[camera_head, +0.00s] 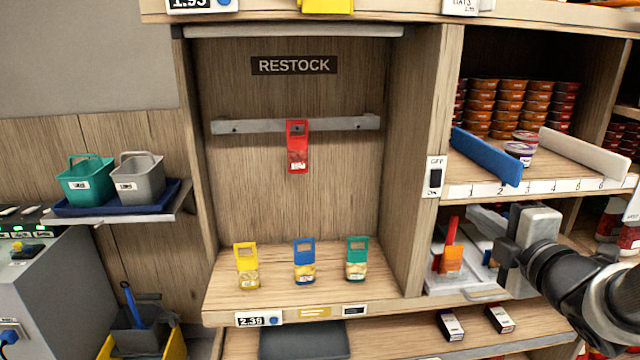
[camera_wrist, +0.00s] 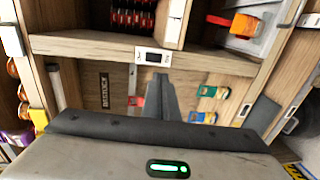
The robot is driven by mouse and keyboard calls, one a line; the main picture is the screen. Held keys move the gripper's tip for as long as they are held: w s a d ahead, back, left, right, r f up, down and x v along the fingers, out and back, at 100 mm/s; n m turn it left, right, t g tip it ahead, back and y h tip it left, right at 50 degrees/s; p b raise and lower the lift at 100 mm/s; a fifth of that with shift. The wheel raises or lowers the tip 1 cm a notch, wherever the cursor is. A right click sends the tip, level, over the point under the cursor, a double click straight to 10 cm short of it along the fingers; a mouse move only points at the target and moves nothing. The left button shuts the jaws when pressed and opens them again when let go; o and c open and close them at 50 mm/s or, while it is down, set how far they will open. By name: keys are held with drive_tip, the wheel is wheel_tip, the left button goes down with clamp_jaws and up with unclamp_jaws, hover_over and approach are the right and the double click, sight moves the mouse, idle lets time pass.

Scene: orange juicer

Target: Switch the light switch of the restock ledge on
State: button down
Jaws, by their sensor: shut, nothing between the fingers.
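The light switch (camera_head: 434,177) is a white plate with a dark rocker on the upright post right of the restock ledge (camera_head: 225,290). It reads "OFF" above and seemingly "ON" below; the rocker's position is too small to tell. My gripper (camera_head: 506,252) is right of and below the switch in the head view, apart from it. In the wrist view, the shut, empty fingers (camera_wrist: 160,82) point toward the switch (camera_wrist: 152,56), which shows just beyond their tips.
A red packet (camera_head: 297,148) hangs from the rail under the RESTOCK sign. Yellow, blue and green packets stand on the ledge. A blue divider (camera_head: 486,157) juts from the shelf on the right, above my gripper. White trays with packets sit below it.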

drive_tip(key=shift+w+a+r+p, duration=0.1)
drive_tip(key=shift+r+p, duration=0.05)
drive_tip(key=shift+p, duration=0.15)
drive_tip(key=p, duration=1)
approach(436, 186)
drive_tip(key=w, duration=0.6)
drive_tip(key=shift+w+a+f, duration=0.15)
drive_tip(key=shift+f, duration=0.2)
drive_tip(key=shift+w+f+b, duration=0.15)
drive_tip(key=shift+f+b, duration=0.3)
drive_tip(key=shift+b, duration=0.6)
drive_tip(key=shift+r, duration=0.4)
